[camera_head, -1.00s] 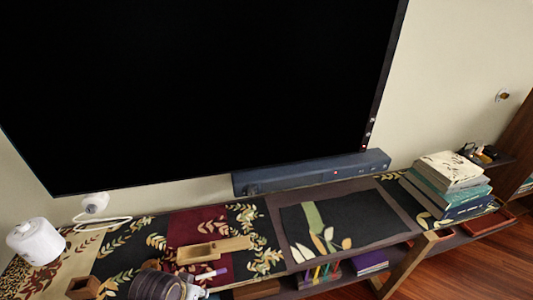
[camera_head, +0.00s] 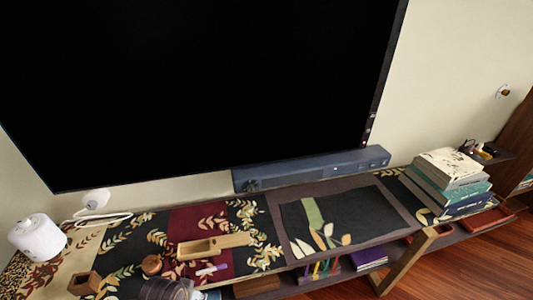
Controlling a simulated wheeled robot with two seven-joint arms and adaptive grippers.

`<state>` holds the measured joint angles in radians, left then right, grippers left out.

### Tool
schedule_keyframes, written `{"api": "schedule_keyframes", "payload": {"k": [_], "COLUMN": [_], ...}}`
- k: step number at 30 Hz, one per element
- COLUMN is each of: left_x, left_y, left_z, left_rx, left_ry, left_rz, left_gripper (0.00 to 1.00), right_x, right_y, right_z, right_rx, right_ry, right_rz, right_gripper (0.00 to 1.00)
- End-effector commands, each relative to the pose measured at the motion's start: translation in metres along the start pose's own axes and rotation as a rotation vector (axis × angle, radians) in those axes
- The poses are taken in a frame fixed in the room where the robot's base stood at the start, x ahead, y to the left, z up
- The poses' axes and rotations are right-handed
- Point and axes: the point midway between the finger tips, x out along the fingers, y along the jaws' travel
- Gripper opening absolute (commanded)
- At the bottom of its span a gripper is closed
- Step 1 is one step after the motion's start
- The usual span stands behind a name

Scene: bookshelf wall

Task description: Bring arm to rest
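A dark, ribbed, rounded part with a pale piece at its right side shows at the bottom edge, in front of the shelf top. It looks like part of my own arm, cut off by the frame. No gripper fingers show, and I see nothing held. The low shelf unit (camera_head: 372,187) runs below the large black screen (camera_head: 200,80). On its patterned left part lie an open wooden box (camera_head: 205,249), a pale purple marker (camera_head: 212,269) and a small round brown thing (camera_head: 151,264).
A white cylinder (camera_head: 38,237) and a small wooden cube box (camera_head: 85,283) stand at the left. A dark soundbar (camera_head: 315,170) lies under the screen. Stacked books (camera_head: 450,183) stand at the right. The shelf top between marker and books is mostly clear. Wooden floor (camera_head: 470,265) shows at lower right.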

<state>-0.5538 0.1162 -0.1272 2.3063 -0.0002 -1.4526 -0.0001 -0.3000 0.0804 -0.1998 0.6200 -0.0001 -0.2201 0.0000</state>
Motion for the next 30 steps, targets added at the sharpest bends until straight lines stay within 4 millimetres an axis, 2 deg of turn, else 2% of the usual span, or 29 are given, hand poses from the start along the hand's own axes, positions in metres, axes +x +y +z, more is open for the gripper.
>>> {"api": "schedule_keyframes", "payload": {"k": [8,17,30], "left_x": [0.068,0.141,0.234], "left_y": [0.003,0.007,0.011], "left_z": [0.015,0.044,0.106], "left_rx": [0.003,0.007,0.014], "left_ry": [-0.026,-0.051,-0.089], "left_rz": [0.004,0.008,0.013], "left_gripper": [0.35,0.35,0.35], "right_x": [0.000,0.000,0.000], "right_y": [0.000,0.000,0.000], "right_z": [0.000,0.000,0.000], "right_rx": [0.000,0.000,0.000], "right_ry": [0.000,0.000,0.000], "right_rz": [0.000,0.000,0.000], "right_gripper": [0.40,0.40,0.40]}}
